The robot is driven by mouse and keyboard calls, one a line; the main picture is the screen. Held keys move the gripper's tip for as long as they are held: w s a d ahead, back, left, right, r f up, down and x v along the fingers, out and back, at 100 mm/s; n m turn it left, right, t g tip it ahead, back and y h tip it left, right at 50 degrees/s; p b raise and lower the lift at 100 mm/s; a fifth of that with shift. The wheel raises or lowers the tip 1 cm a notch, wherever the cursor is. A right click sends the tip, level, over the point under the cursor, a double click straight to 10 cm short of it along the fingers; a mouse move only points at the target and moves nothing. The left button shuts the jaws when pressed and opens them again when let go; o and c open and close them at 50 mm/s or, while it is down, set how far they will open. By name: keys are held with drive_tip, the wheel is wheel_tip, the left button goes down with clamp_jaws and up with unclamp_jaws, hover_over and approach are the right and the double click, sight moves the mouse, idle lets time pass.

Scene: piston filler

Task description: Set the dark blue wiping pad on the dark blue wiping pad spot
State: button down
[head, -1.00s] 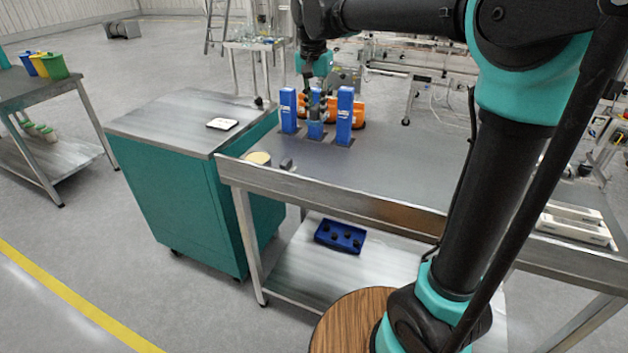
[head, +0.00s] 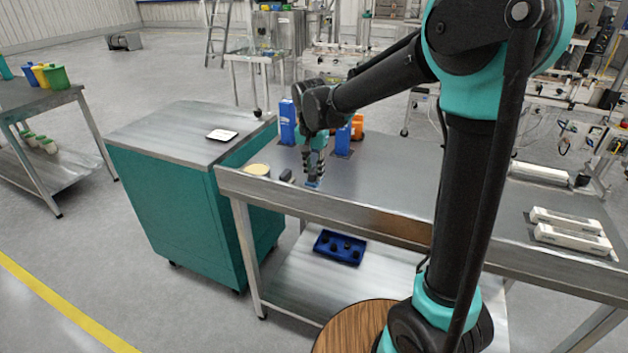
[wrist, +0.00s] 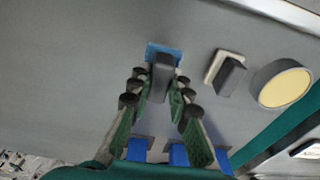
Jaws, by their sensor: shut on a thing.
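My gripper (head: 314,168) is low over the near part of the grey table, shut on the wiping pad. In the wrist view my gripper (wrist: 158,92) has its fingers on either side of the pad's dark grey handle. The pad's blue base (wrist: 164,50) shows beyond the fingertips; in the head view the blue wiping pad (head: 312,185) is a small patch under the fingers. I cannot tell whether it touches the tabletop. I cannot make out a dark blue spot; the pad and fingers may cover it.
A second pad with a pale base and grey handle (wrist: 229,72) lies close by, beside a round dish with a yellow top (wrist: 284,84). Blue upright stands (head: 288,122) and orange items (head: 357,126) are behind. A teal cabinet (head: 205,205) adjoins the table's left.

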sight(314, 180)
drive_tip(key=shift+f, duration=1.65)
drive_tip(key=c, duration=1.4)
unclamp_jaws()
drive_tip(key=shift+f, duration=0.1)
drive_tip(key=r, duration=0.4)
drive_tip(key=s+r, duration=0.1)
drive_tip(key=r, duration=0.7)
drive_tip(key=shift+s+a+r, duration=0.1)
drive_tip(key=shift+s+a, duration=0.05)
drive_tip(key=shift+a, duration=0.1)
